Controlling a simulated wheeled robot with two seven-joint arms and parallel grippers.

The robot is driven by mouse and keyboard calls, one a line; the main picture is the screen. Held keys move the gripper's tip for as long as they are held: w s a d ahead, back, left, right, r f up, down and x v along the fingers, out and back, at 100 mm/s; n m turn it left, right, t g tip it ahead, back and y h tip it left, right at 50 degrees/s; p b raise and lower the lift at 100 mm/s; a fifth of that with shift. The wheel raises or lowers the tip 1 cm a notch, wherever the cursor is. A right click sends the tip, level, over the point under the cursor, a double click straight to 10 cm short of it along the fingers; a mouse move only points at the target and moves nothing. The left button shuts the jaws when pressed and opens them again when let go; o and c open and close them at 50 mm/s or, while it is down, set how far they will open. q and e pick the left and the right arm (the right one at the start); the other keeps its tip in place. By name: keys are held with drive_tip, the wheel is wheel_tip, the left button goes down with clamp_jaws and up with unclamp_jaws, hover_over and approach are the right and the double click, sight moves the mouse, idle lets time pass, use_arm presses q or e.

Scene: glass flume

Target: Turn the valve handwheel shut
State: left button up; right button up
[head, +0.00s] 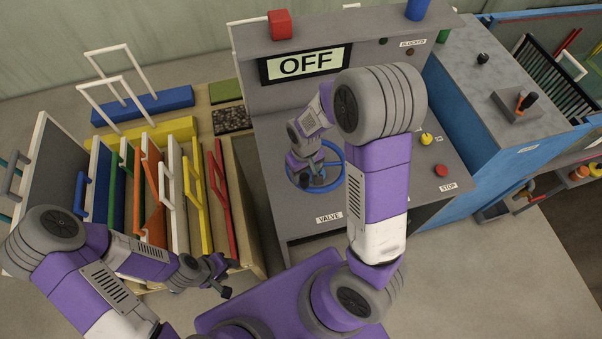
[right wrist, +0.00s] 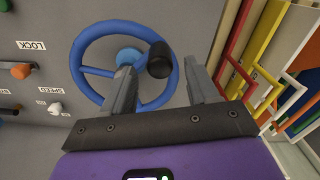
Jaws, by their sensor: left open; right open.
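The blue valve handwheel (head: 343,176) is on the sloped top of a grey console, above a VALVE label, partly hidden by my right arm. In the right wrist view the handwheel (right wrist: 88,46) shows its rim, spokes, blue hub and a black knob (right wrist: 159,60) standing off its rim. My right gripper (head: 317,180) is at the wheel. In the right wrist view its open fingers (right wrist: 157,68) appear on either side of the knob, with gaps; contact cannot be told. My left gripper (head: 222,277) is open and empty, low at the left, away from the wheel.
The console's upright panel has a display (head: 305,64) reading OFF. A red block (head: 280,25) sits on top. A yellow knob (head: 426,139) and red STOP button (head: 441,170) are right of my arm. A rack of coloured panels (head: 128,190) stands left, close to my left arm.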

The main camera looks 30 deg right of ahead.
wheel_tip(320, 180, down, 6)
drive_tip(key=shift+r, duration=0.15)
drive_tip(key=shift+s, duration=0.1)
clamp_jaws()
idle(0.3)
